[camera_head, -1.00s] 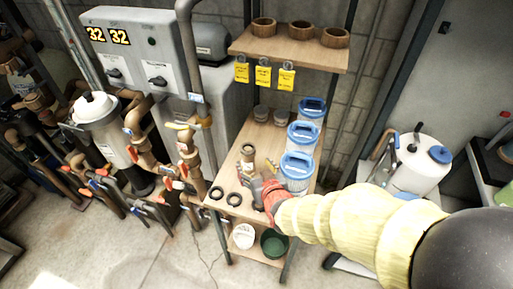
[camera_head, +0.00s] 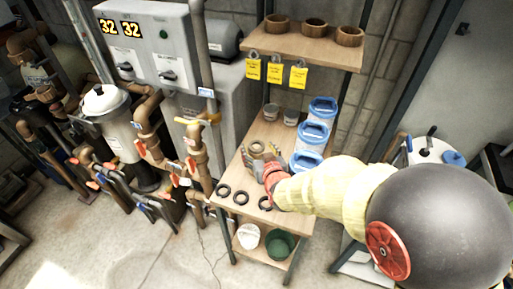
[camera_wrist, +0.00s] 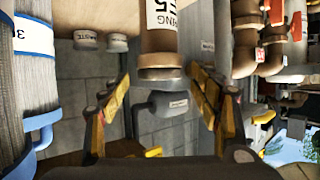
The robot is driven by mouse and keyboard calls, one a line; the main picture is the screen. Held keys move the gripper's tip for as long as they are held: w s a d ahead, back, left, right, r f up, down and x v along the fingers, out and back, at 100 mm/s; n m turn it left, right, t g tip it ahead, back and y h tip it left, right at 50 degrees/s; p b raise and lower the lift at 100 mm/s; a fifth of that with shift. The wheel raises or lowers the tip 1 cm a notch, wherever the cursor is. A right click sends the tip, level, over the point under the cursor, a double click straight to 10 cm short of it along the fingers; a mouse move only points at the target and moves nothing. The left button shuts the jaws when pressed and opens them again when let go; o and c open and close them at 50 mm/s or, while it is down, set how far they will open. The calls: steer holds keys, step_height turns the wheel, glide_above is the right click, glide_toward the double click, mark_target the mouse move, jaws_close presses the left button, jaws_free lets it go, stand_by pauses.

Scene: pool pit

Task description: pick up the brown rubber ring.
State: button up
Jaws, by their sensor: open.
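Three dark rings lie flat along the front of the wooden bench: a left ring (camera_head: 223,190), a middle ring (camera_head: 241,198) and a right ring (camera_head: 265,202) close below my arm. They look black to dark brown; I cannot tell which is the brown rubber one. My gripper (camera_head: 262,170) is open and empty, above the bench behind the rings. In the wrist view its two fingers (camera_wrist: 165,112) stand apart. A brown labelled jar (camera_wrist: 160,40) shows upside down ahead between them; its top (camera_head: 257,147) shows in the head view. No ring shows clearly in the wrist view.
Blue-lidded tubs (camera_head: 314,133) line the bench's right side, and small grey cups (camera_head: 281,115) stand at its back. An upper shelf (camera_head: 295,50) with wooden cups hangs above. Pipes with valves (camera_head: 195,150) stand close on the left. A white tub and green bucket (camera_head: 280,244) sit below.

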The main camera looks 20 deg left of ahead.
mark_target(259, 142)
steer(key=c, duration=0.9)
steer(key=shift+r, duration=0.15)
steer(key=shift+r, duration=0.25)
steer(key=s+d+r+p, duration=0.1)
steer(key=s+r, duration=0.3)
steer(key=s+d+r+p, duration=0.2)
steer(key=s+r, duration=0.2)
steer(key=s+d+r+p, duration=0.1)
steer(key=s+d+r, duration=0.1)
steer(key=s+r, duration=0.2)
steer(key=shift+s+r+p, duration=0.1)
steer(key=shift+s+p, duration=0.3)
steer(key=shift+s, duration=0.15)
